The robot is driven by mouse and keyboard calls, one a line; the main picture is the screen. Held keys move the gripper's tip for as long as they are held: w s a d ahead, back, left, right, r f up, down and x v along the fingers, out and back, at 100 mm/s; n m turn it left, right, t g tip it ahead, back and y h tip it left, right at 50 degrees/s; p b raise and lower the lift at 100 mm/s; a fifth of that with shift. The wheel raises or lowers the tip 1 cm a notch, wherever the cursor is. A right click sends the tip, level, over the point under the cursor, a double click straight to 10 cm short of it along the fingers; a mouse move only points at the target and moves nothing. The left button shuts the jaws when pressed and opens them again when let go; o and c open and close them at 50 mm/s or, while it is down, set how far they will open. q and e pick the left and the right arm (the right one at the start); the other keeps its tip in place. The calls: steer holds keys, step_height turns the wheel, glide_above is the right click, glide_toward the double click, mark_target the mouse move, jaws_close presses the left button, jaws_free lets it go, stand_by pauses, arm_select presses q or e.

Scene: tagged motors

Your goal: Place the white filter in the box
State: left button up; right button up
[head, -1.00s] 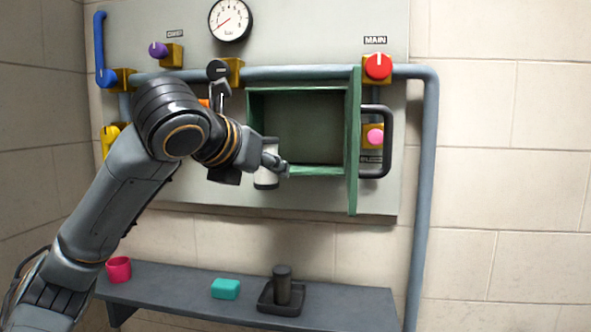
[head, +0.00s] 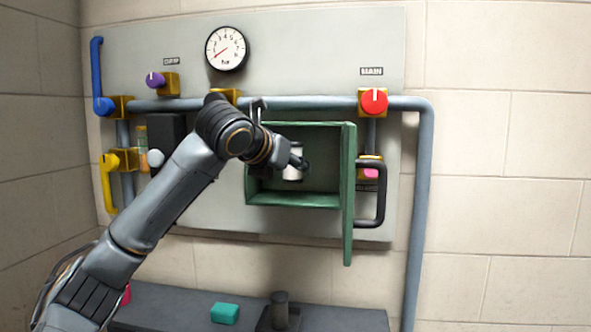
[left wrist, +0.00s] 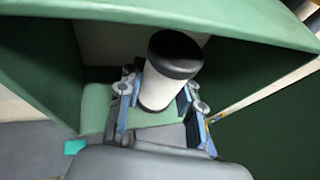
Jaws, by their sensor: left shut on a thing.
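The white filter (head: 293,163), a white cylinder with dark ends, is held upright by my left gripper (head: 302,163). The filter also shows in the left wrist view (left wrist: 168,72), between the two fingers of the left gripper (left wrist: 160,100). The green box (head: 295,200) is mounted on the wall panel with its door open to the right. The filter is at the box opening, seemingly inside the walls and above the floor of the box (left wrist: 105,100); whether it touches the floor cannot be told. My right gripper is not in view.
The open green door (head: 348,195) stands out at the box's right. Pipes, a red MAIN knob (head: 373,101) and a gauge (head: 226,48) surround it. Below, a shelf (head: 180,307) holds a teal block (head: 224,313) and a dark cylinder (head: 279,310).

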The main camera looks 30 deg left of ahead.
mark_target(295, 183)
arm_select(q)
steer(key=shift+w+f, duration=0.1)
steer(key=shift+w, duration=0.65)
step_height(295, 183, down, 3)
steer(key=shift+s+r+p, duration=0.1)
steer(key=shift+p, duration=0.7)
steer(key=shift+f, duration=0.25)
steer(key=shift+f, duration=0.15)
steer(key=o, duration=1.2)
